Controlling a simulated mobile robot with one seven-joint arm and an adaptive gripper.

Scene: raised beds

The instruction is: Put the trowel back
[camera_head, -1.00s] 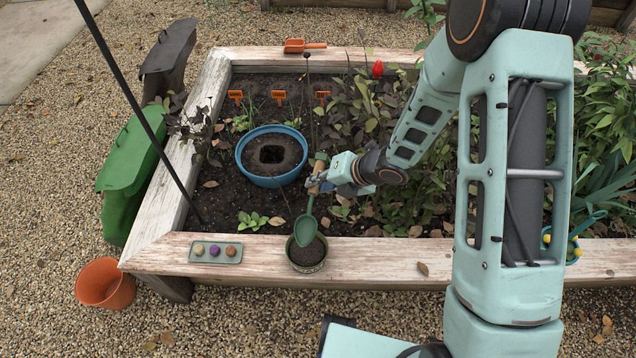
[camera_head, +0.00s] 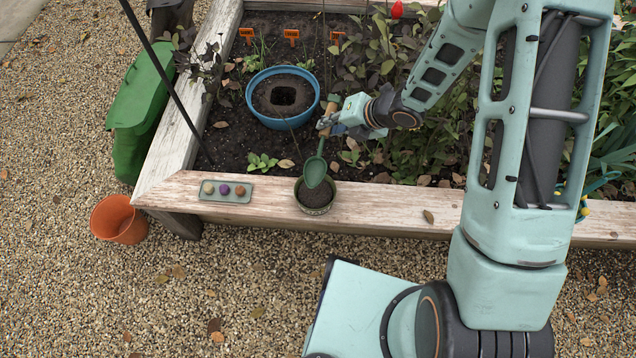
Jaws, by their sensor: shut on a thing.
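The trowel (camera_head: 315,170) has a green scoop and a tan handle with a green end. My gripper (camera_head: 330,122) is shut on the handle, above the front of the raised bed. The scoop points down toward the front board, at the small dark-green pot (camera_head: 315,198) filled with soil. The scoop overlaps the pot's back rim in the picture; I cannot tell whether they touch. The gripper's fingers are small and partly hidden by the handle.
A blue pot (camera_head: 247,95) of soil with a hole stands in the bed, left of my gripper. An orange bucket (camera_head: 118,220) stands on the gravel. Leafy plants crowd the right. A dark pole crosses the left.

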